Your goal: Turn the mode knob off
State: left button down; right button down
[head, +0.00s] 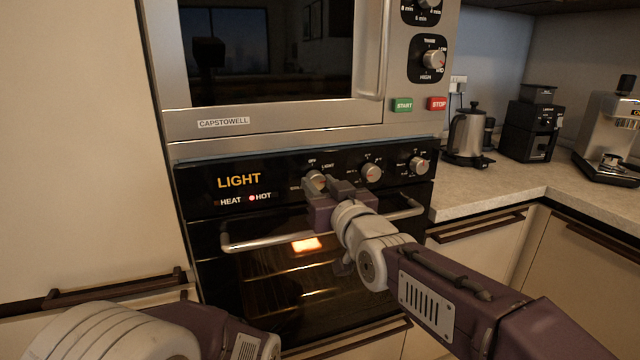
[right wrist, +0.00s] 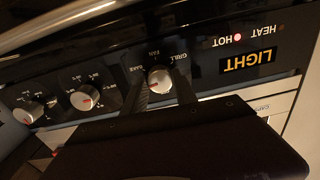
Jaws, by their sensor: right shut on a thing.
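The mode knob (head: 315,179) is the leftmost round silver knob on the oven's black control panel, partly hidden by my gripper in the head view. My right gripper (head: 328,184) is at this knob with its fingers shut on it. In the right wrist view the knob (right wrist: 159,79) sits between the two dark fingers (right wrist: 160,92), upside down in that view, with a red mark on its face. Labels around it include GRILL and FAN. The oven display (head: 239,181) reads LIGHT. My left arm shows at the lower left of the head view, its gripper out of view.
Two more knobs (head: 371,172) (head: 418,165) stand to the right on the panel. The oven door handle (head: 270,240) runs below, under my right wrist. A microwave (head: 275,125) is above. A kettle (head: 467,135) and coffee machines stand on the right counter (head: 500,180).

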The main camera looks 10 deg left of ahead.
jog(key=n, duration=0.4)
jog(key=shift+f+n+p, duration=0.1)
jog(key=shift+n+p, duration=0.2)
jog(key=shift+p, duration=0.05)
jog(key=n, duration=0.3)
jog(key=shift+n+p, duration=0.3)
jog(key=shift+p, duration=0.05)
jog(key=n+p, duration=0.1)
jog(key=n, duration=0.3)
jog(key=shift+n+g+p, duration=0.3)
jog(key=shift+n+p, duration=0.5)
jog(key=shift+n, duration=1.2)
jog(key=c, duration=1)
grip_release()
jog(key=shift+o, duration=0.2)
jog(key=shift+s, duration=0.1)
